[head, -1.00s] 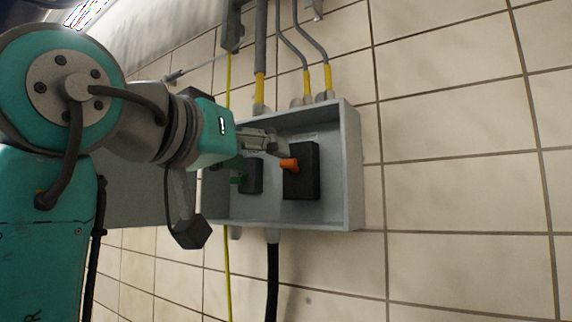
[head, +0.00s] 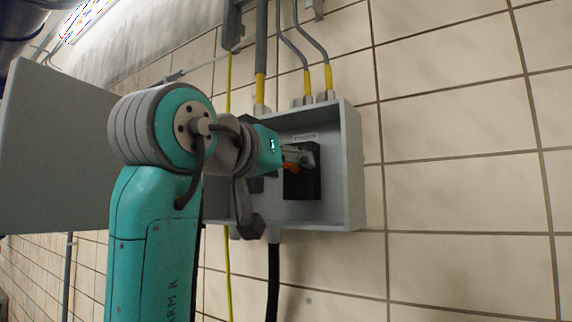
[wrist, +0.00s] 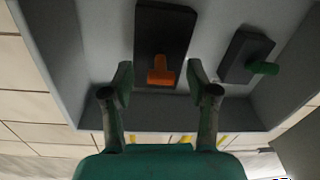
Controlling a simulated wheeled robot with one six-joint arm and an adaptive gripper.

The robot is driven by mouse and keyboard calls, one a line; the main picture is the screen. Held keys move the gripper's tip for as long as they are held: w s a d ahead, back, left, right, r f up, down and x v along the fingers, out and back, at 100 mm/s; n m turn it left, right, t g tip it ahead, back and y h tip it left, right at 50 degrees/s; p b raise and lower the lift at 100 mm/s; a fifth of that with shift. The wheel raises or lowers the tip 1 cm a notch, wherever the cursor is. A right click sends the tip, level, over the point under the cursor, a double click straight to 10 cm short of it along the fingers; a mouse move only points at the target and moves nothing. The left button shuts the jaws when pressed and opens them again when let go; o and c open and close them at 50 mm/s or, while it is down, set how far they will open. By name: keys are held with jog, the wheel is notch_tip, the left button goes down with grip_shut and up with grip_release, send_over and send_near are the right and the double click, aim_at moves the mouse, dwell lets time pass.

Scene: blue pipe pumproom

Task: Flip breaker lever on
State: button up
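A grey open-fronted box (head: 352,165) on the tiled wall holds two black breakers. The right breaker (head: 310,185) has an orange lever (head: 290,169), which also shows in the wrist view (wrist: 161,72). The other breaker has a green lever, seen in the wrist view (wrist: 263,68) and hidden behind my arm in the head view. My gripper (head: 302,156) is inside the box front at the orange lever. In the wrist view my gripper (wrist: 160,80) is open, its fingers apart on either side of the orange lever. I cannot tell whether either finger touches it.
The box walls stand close around my gripper. A large grey panel (head: 50,150) is at the left behind my arm. Grey conduits with yellow ends (head: 260,88) enter the box top, and a black cable (head: 273,280) leaves below. The wall at right is clear.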

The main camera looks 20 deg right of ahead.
jog(key=c, duration=0.8)
jog(key=shift+o, duration=0.2)
jog(key=shift+r+g+y, duration=0.35)
jog(key=shift+g+y, duration=0.35)
jog(key=shift+y, duration=0.1)
jog(key=o, duration=1.1)
jog(key=v, duration=1.1)
jog(key=shift+s+a, duration=0.3)
